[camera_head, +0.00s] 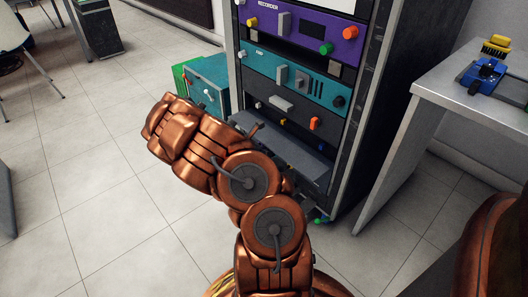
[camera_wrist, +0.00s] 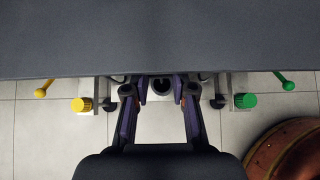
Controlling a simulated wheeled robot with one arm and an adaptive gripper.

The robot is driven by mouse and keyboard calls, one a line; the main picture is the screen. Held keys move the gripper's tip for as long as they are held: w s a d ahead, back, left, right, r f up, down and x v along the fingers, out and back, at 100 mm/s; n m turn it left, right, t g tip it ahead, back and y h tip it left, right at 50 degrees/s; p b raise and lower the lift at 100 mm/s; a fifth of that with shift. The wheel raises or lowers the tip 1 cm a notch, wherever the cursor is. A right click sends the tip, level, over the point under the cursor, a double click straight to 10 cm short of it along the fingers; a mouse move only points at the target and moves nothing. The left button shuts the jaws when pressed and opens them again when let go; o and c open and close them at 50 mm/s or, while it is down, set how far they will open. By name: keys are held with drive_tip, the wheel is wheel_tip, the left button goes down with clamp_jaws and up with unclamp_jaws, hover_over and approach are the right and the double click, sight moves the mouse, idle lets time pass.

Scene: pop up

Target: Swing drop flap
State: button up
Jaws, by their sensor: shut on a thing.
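The dark grey flap (camera_head: 290,150) is a broad slab low in the rack in the head view. It sticks out at the front, partly behind my copper arm. In the wrist view a broad dark grey panel (camera_wrist: 160,40), which looks like the flap, fills the top. My gripper (camera_wrist: 161,89) is at its lower edge, with one finger on each side of a small dark round part (camera_wrist: 160,86). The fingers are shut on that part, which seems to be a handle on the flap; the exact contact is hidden. My gripper is hidden in the head view.
The rack (camera_head: 355,110) holds a purple unit (camera_head: 300,30) and a teal unit (camera_head: 300,80) above the flap. A metal table (camera_head: 445,90) stands close on the right. Teal boxes (camera_head: 207,82) stand left of the rack.

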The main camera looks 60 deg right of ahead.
sight(268, 142)
drive_tip(key=shift+w+a+r+p, duration=0.1)
drive_tip(key=shift+a+r+p, duration=0.05)
drive_tip(key=shift+r+p, duration=0.45)
drive_tip(key=shift+a+r+p, duration=0.1)
drive_tip(key=shift+r+p, duration=0.25)
drive_tip(key=shift+r, duration=0.35)
drive_tip(key=shift+r+p, duration=1.15)
drive_tip(key=shift+r, duration=0.2)
drive_tip(key=shift+d+r+p, duration=0.2)
drive_tip(key=shift+r+p, duration=0.3)
drive_tip(key=shift+r, duration=0.15)
drive_tip(key=shift+d+r+p, duration=0.15)
drive_tip(key=shift+r+p, duration=0.35)
drive_tip(key=shift+r, duration=0.2)
